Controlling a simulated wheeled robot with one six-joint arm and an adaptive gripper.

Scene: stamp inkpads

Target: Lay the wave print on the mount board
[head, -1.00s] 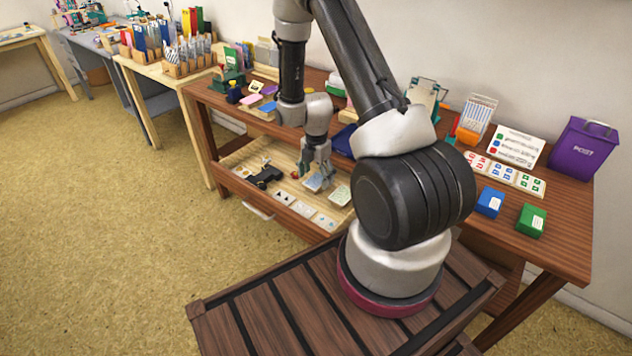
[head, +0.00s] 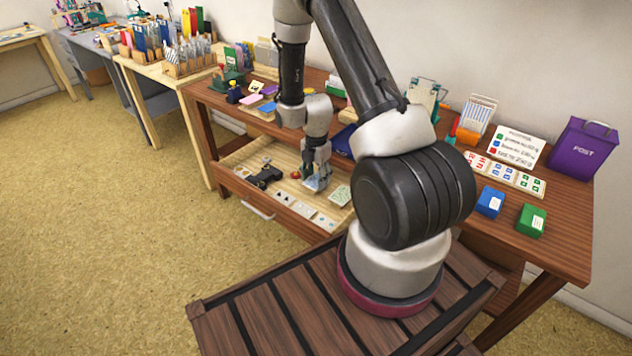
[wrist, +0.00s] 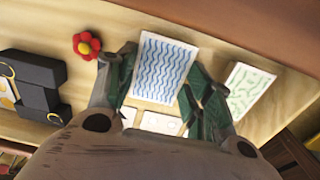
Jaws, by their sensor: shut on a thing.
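The wave print (wrist: 165,66), a pale card with blue wavy lines, sits between the fingers of my gripper (wrist: 163,80) in the wrist view. My gripper is shut on it, with a green finger at each side edge. In the head view my gripper (head: 317,170) points down into the open drawer (head: 283,207), and the wave print (head: 316,185) shows just below the fingertips. I cannot tell whether it still touches the drawer floor. I cannot pick out the mount board for sure.
A green-patterned print (wrist: 249,88) lies close to the right finger. A red flower-shaped thing (wrist: 87,46) and a black device (wrist: 33,85) lie to the left. Small pale tiles (head: 305,210) line the drawer front. The crowded tabletop (head: 483,240) is above the drawer.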

